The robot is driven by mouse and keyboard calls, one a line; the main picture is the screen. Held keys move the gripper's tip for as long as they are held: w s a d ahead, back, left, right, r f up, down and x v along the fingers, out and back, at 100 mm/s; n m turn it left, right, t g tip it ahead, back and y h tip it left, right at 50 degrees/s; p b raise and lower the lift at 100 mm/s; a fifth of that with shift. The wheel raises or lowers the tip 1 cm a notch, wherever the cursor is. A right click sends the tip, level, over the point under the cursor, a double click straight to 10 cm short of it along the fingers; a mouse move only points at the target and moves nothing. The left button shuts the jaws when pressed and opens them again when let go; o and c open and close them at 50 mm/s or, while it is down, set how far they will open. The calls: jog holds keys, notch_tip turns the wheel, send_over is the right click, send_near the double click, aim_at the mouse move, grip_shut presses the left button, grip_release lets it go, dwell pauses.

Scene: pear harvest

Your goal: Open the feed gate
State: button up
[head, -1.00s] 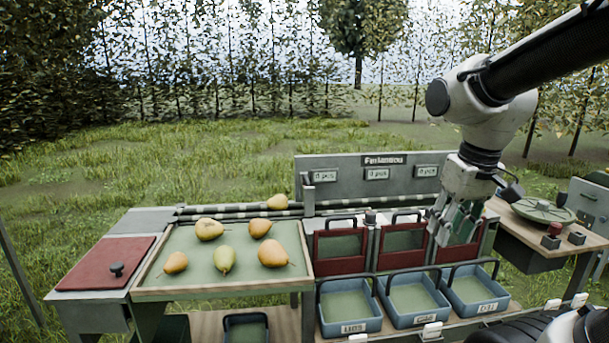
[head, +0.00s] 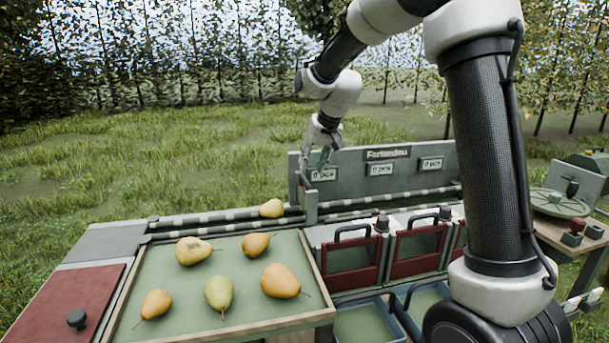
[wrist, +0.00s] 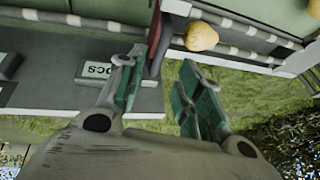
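The feed gate (head: 311,208) is a grey upright plate across the roller feed, at the left end of the grey back panel, just right of a yellow pear (head: 271,208). My gripper (head: 320,158) is above the gate, near the panel's left edge, pointing down. In the wrist view my gripper (wrist: 160,100) is open, its green finger pads apart. A dark red upright part (wrist: 156,45) shows beyond the left finger; I cannot tell whether they touch. The pear (wrist: 202,37) lies on the rollers beyond the right finger.
A tray (head: 222,333) with several pears stands front left, beside a red lid (head: 75,300). The back panel (head: 400,178) carries count displays. Red-fronted bins (head: 418,253) and blue crates (head: 370,322) stand right of the tray.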

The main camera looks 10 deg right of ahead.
aim_at(306, 179)
jog(key=x, duration=0.6)
jog(key=shift+s, duration=0.1)
grip_shut()
